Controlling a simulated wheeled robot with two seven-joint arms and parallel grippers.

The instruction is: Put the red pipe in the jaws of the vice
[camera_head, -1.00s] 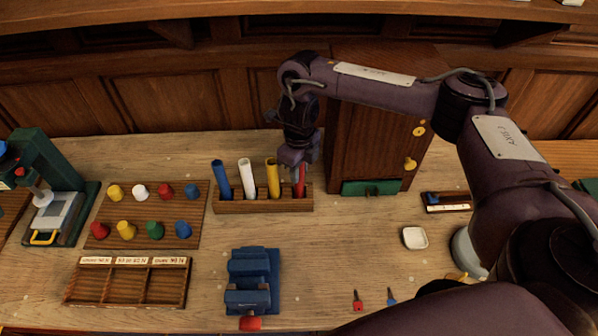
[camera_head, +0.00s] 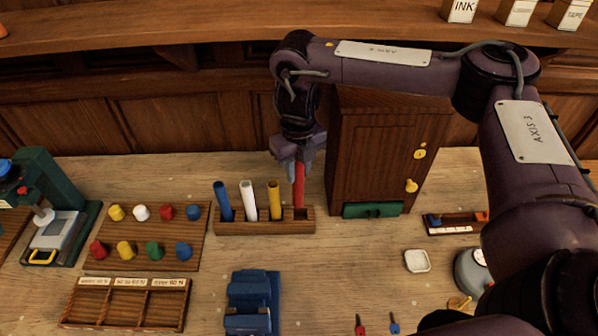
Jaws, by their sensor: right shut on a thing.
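The red pipe (camera_head: 299,187) stands upright at the right end of the wooden rack (camera_head: 266,227). Its lower end is at the rack's rightmost hole; I cannot tell whether it is still inside it. My right gripper (camera_head: 299,166) points down from above and is shut on the pipe's upper part. The blue vice (camera_head: 252,300) is on the bench in front of the rack, at the bottom of the view. Its front end is cut off by the frame edge. My left gripper is not in view.
Blue (camera_head: 223,201), white (camera_head: 248,200) and yellow (camera_head: 274,200) pipes stand in the rack. A wooden cabinet (camera_head: 378,150) stands close to its right. A pegboard with coloured knobs (camera_head: 190,235) and a compartment tray (camera_head: 125,302) lie left. Bench between rack and vice is clear.

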